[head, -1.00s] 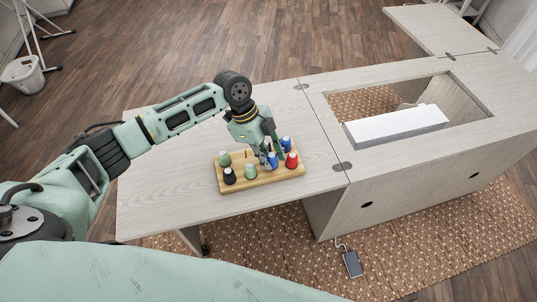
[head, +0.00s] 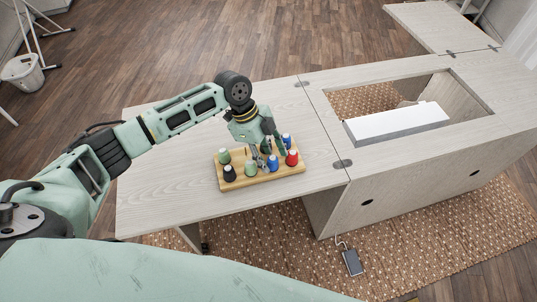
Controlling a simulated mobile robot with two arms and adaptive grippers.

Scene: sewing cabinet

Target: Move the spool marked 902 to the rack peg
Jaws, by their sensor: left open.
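A wooden spool rack (head: 240,182) lies on the left leaf of the cabinet. Spools stand on it: a black one (head: 229,174), a light green one (head: 224,157) behind it, another light green one (head: 250,169), a blue one (head: 273,163), a second blue one (head: 286,140) at the back and a red one (head: 292,158). A dark green shape by the gripper is partly hidden. No number is legible on any spool. My left gripper (head: 268,158) is open and points down over the rack, between the light green and blue spools. My right gripper is out of view.
The leaf (head: 170,190) is clear around the rack. To the right, the cabinet has an opening (head: 365,103) with a white block (head: 398,122) in it. A foot pedal (head: 352,262) lies on the woven rug (head: 430,250).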

